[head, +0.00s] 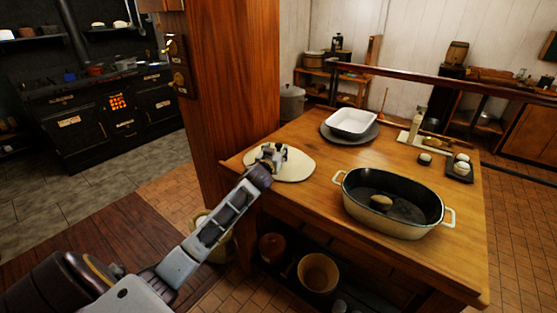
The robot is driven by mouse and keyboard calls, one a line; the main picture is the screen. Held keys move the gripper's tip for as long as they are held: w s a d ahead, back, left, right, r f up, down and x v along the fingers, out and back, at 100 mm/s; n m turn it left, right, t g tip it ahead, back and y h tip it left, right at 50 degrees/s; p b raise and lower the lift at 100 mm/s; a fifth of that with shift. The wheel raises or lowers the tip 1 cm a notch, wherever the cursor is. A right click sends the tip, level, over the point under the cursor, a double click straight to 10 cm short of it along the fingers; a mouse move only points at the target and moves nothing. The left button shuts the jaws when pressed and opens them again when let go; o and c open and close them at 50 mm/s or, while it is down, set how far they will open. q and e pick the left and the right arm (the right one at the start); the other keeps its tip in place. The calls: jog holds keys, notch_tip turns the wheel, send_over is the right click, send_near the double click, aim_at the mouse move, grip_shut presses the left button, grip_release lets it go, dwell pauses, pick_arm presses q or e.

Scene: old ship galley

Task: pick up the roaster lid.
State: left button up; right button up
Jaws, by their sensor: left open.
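The roaster lid appears to be the flat, cream oval piece (296,168) lying near the left corner of the wooden table. My left gripper (270,152) is over its left part and hides some of it, including any handle. The gripper is open; whether it touches the lid I cannot tell. The open oval roaster (436,226), cream outside and dark inside, stands to the right on the table. A pale brown rounded item (381,202) lies in it. My right gripper is not in view.
A white rectangular dish (352,122) sits on a grey round plate (326,135) at the back of the table (320,200). A board with a bottle (416,125) and a dark tray (459,176) with pale round items are at the back right. A wooden post (235,80) stands close left.

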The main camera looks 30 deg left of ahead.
aim_at(277, 146)
pick_arm(q)
jog(key=shift+w+a, duration=0.1)
jog(key=shift+w, duration=0.15)
jog(key=shift+w, duration=0.1)
jog(key=shift+a+r+x, duration=0.1)
jog(key=shift+a+x, duration=0.05)
jog(key=shift+x, duration=0.55)
jog(key=shift+a+r+x, duration=0.1)
jog(key=shift+r+x, duration=0.05)
jog(key=shift+x, duration=1.6)
jog(key=shift+f, duration=0.1)
grip_shut()
